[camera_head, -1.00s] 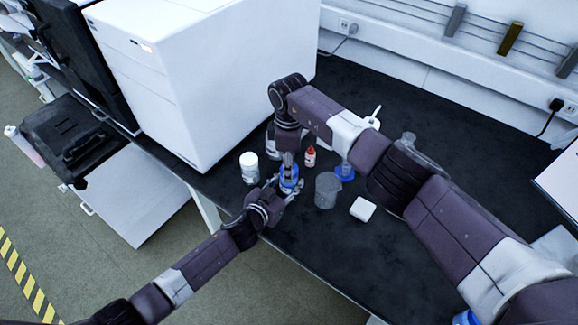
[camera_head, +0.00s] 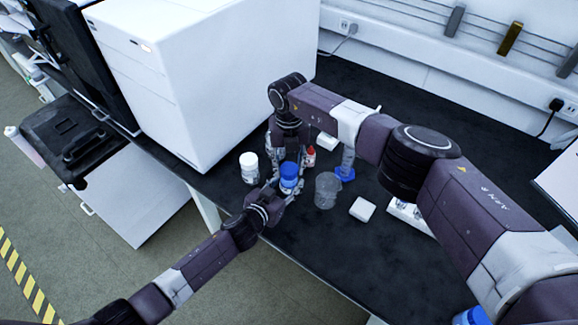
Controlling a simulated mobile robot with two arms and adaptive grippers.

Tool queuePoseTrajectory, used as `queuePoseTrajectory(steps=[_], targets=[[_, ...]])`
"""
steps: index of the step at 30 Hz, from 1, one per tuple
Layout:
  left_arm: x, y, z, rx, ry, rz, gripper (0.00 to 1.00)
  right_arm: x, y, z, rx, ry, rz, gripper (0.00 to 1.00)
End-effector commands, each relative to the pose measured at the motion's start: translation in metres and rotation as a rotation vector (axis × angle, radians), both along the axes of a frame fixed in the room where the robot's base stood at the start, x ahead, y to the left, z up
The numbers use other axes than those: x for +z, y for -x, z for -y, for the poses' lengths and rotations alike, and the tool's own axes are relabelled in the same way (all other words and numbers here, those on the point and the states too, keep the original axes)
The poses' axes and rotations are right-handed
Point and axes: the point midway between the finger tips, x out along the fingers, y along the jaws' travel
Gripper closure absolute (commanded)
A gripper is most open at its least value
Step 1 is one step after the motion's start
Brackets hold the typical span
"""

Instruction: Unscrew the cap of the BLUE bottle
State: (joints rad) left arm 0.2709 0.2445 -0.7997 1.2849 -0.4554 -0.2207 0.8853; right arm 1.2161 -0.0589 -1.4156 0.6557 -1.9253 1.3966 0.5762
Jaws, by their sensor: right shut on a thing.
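The blue bottle (camera_head: 288,187) stands near the table's front edge, its blue cap (camera_head: 289,170) on top and a pale label low on its body. My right gripper (camera_head: 288,164) reaches down from above and behind, its fingers at the cap's sides, shut on the cap. My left gripper (camera_head: 281,194) is low at the bottle's front, fingers close around its lower body. How tightly its fingers close is too small to see. I cannot tell whether any gap separates cap and bottle.
A white bottle (camera_head: 249,167) stands just left and a red-capped dropper bottle (camera_head: 310,156) just right. A clear beaker (camera_head: 327,190), a blue-based clear vessel (camera_head: 345,173) and a white block (camera_head: 363,208) are further right. The large white instrument (camera_head: 195,85) stands behind on the left.

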Motion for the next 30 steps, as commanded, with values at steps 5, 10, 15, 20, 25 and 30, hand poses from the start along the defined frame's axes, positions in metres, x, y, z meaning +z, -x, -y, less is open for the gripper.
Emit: queuePoseTrajectory(steps=[5,10,15,20,25,30], targets=[[-0.001,0.0006,-0.0003,0.0,-0.001,-0.002,1.0,0.0012,-0.0015,0.0008,0.314,0.002,0.003,0.93],[-0.001,0.0006,-0.0002,0.0,-0.001,-0.002,1.0,0.001,-0.0013,0.0007,0.613,0.002,0.003,0.93],[-0.001,0.0007,-0.0001,0.0,-0.001,-0.002,1.0,0.0014,-0.0012,0.0007,0.913,0.003,0.002,0.93],[-0.0011,0.0008,-0.0002,0.0,-0.001,-0.002,1.0,0.0017,-0.0014,0.0005,1.194,0.002,0.003,0.93],[-0.0011,0.0008,-0.0001,0.0,-0.001,-0.002,1.0,0.0017,-0.0011,0.0002,1.492,0.002,0.002,0.93],[-0.0012,0.0009,-0.0001,0.0,-0.001,-0.002,1.0,0.0018,-0.0008,0.0003,1.79,0.001,0.001,0.93]])
